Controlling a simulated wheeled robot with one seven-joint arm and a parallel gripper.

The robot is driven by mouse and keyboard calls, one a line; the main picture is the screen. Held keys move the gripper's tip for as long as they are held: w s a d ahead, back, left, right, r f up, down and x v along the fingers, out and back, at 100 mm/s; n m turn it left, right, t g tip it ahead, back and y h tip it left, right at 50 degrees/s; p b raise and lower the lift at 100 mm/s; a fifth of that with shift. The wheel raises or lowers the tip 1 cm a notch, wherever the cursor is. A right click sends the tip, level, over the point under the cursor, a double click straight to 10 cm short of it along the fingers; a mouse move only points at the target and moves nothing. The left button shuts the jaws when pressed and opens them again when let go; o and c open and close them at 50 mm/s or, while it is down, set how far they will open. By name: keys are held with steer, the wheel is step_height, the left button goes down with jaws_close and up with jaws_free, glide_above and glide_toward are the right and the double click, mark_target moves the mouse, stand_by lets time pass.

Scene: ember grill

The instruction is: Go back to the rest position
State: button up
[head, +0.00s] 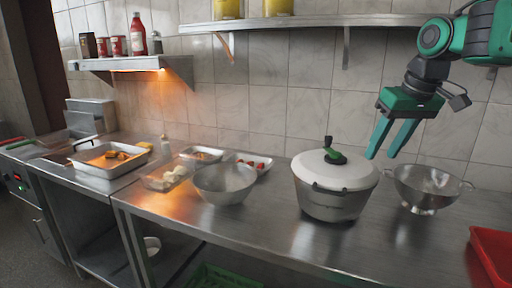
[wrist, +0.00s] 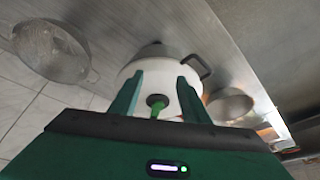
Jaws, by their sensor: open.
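My gripper (head: 388,139) is green and hangs in the air at the upper right in the head view, above and between the lidded pot and the colander. Its two fingers are spread and nothing is between them. In the wrist view my gripper (wrist: 158,92) points toward the pot (wrist: 150,52), whose green-knobbed lid shows beyond the fingertips. In the head view the pot (head: 333,200) stands on the steel counter with its white lid (head: 325,172) on. The gripper is apart from the pot and the lid.
A colander (head: 428,188) stands right of the pot, and a steel bowl (head: 225,184) left of it. A red bin (head: 490,255) is at the right edge. Food trays (head: 110,157) sit farther left. A wall shelf (head: 310,21) runs behind the arm. The counter front is clear.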

steer(key=s+d+f+m+g, duration=0.2)
steer(key=s+d+f+m, duration=0.2)
steer(key=s+f, duration=0.7)
steer(key=s+d+f+m+g+h, duration=0.1)
steer(key=s+d+f+m, duration=0.3)
steer(key=s+f, duration=0.7)
steer(key=s+d+g, duration=0.1)
steer(key=s+d, duration=0.1)
steer(key=s, duration=0.4)
steer(key=shift+d+m, duration=0.3)
steer(key=shift+s, duration=0.1)
steer(key=shift+w+f, duration=0.2)
steer(key=shift+w, duration=0.4)
steer(key=c, duration=0.4)
steer(key=shift+o, duration=0.2)
